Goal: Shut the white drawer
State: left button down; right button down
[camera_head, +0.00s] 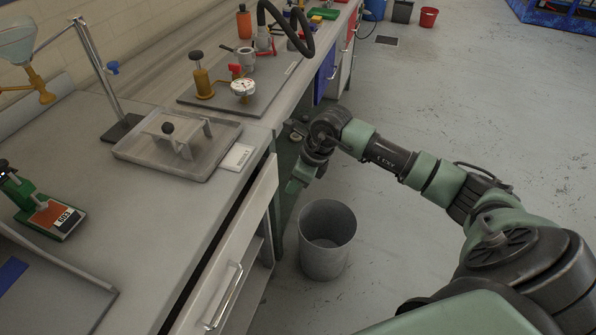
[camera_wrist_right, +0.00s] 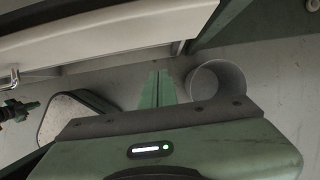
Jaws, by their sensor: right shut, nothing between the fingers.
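The white drawer (camera_head: 237,248) is under the counter on the left in the head view. A dark gap shows between its front and the counter edge, so it stands partly open. Its metal handle (camera_head: 226,296) is on the near part of the front. My right gripper (camera_head: 296,184) is shut and empty, just beyond the far end of the drawer front, apart from it. In the right wrist view, the shut fingers (camera_wrist_right: 158,88) point toward the pale drawer front (camera_wrist_right: 120,30) across the top, with a gap between. My left gripper does not show.
A grey bin (camera_head: 327,240) stands on the floor close to my right gripper; it also shows in the wrist view (camera_wrist_right: 217,80). The counter (camera_head: 150,235) carries a metal tray (camera_head: 165,163) and a gauge device (camera_head: 243,88). Open floor lies to the right.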

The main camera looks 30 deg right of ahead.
aim_at(264, 183)
jog(key=w+a, duration=0.1)
jog(key=w+a+f, duration=0.1)
jog(key=w+a+f+p, duration=0.1)
jog(key=shift+w, duration=0.35)
jog(key=shift+a, duration=0.1)
jog(key=w+a+b, duration=0.2)
jog(key=shift+w+f, duration=0.1)
jog(key=shift+w, duration=0.3)
jog(key=shift+w+a, duration=0.2)
jog(key=shift+w, duration=0.05)
jog(key=shift+r, duration=0.25)
